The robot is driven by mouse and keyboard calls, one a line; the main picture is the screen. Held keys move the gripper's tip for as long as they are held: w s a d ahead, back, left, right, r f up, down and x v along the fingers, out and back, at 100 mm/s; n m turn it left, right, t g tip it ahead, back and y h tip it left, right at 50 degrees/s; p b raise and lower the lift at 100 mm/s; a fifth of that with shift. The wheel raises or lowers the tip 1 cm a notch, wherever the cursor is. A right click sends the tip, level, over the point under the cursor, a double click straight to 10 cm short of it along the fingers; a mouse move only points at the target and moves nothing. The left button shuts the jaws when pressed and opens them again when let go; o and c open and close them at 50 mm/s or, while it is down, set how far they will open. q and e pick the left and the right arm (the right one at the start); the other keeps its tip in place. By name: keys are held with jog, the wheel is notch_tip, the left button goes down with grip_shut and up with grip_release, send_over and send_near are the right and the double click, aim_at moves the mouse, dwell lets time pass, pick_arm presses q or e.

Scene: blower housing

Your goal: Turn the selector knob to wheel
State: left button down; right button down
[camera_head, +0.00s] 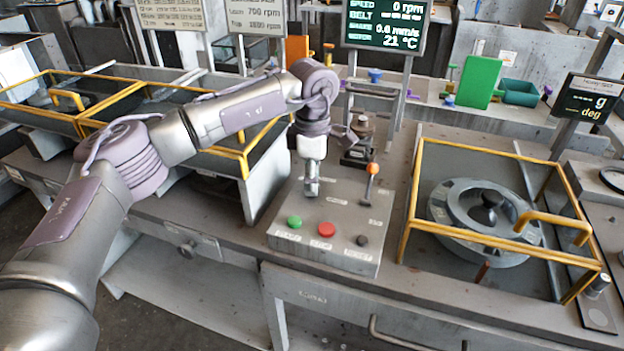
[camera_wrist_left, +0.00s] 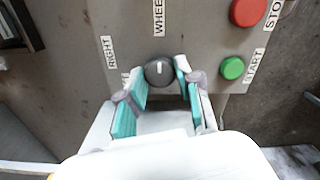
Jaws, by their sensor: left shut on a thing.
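The selector knob (camera_wrist_left: 157,74) is a small round dark knob with a white mark, on a grey control box (camera_head: 350,256). In the left wrist view its mark points up the picture, roughly toward the WHEEL label (camera_wrist_left: 158,17). A RIGHT label (camera_wrist_left: 109,51) is at its left, and other labels by the fingers are partly hidden. My left gripper (camera_head: 311,189) reaches down to the box; in the wrist view its fingers (camera_wrist_left: 160,73) are on both sides of the knob, shut on it. In the head view the gripper hides the knob. My right gripper is not in view.
On the box are a green START button (camera_head: 294,222), a red STOP button (camera_head: 327,230), a black RESET button (camera_head: 362,241) and an orange-tipped lever (camera_head: 371,180). A yellow-framed guard (camera_head: 408,215) around a round housing (camera_head: 470,222) stands right. A screen (camera_head: 386,24) reads 0 rpm.

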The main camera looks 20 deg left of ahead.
pick_arm(q)
jog(key=shift+r, duration=0.1)
dwell(0.4)
jog(key=c, duration=0.8)
grip_release()
notch_tip(320, 180, up, 12)
jog(key=shift+f, duration=0.1)
